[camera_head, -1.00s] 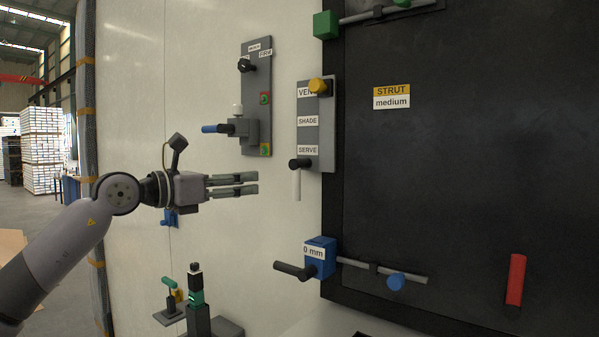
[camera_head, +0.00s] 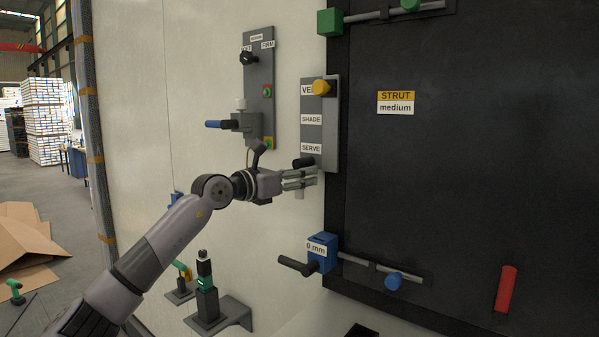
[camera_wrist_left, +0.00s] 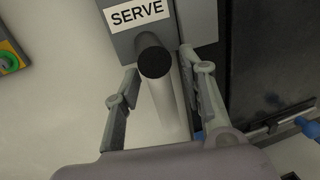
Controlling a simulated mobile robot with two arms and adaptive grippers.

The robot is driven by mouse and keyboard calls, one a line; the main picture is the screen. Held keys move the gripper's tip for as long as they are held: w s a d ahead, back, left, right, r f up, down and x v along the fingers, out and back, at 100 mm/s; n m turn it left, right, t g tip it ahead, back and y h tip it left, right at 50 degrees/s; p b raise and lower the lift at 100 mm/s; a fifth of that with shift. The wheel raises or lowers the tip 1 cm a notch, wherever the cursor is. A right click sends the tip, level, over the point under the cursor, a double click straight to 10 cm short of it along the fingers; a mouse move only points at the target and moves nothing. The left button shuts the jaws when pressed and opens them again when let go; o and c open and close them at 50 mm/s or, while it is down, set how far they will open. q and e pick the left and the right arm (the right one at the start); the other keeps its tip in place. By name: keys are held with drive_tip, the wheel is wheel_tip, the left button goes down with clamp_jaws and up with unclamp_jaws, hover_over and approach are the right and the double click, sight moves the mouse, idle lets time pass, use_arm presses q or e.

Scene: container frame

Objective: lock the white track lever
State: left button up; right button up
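The white track lever (camera_head: 299,195) hangs straight down from a black round pivot (camera_head: 303,162) at the bottom of the grey panel, under the SERVE label (camera_head: 311,148). In the left wrist view the white lever (camera_wrist_left: 168,100) and its black end (camera_wrist_left: 155,62) stand between the two fingers. My left gripper (camera_head: 314,178) is at the lever, its fingers covering the lever's upper part in the head view. In the left wrist view the gripper (camera_wrist_left: 160,75) is open, with a gap at the left finger; the right finger is nearer the lever, contact unclear. My right gripper is not in view.
Above on the panel are the SHADE label (camera_head: 311,119) and a yellow knob (camera_head: 321,88). A blue-handled lever (camera_head: 222,124) is up left. Below is a blue block (camera_head: 321,252) with a black handle. The dark door panel (camera_head: 450,180) lies to the right.

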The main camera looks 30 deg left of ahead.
use_arm(q)
drive_tip(key=shift+c, duration=0.2)
clamp_jaws()
idle(0.6)
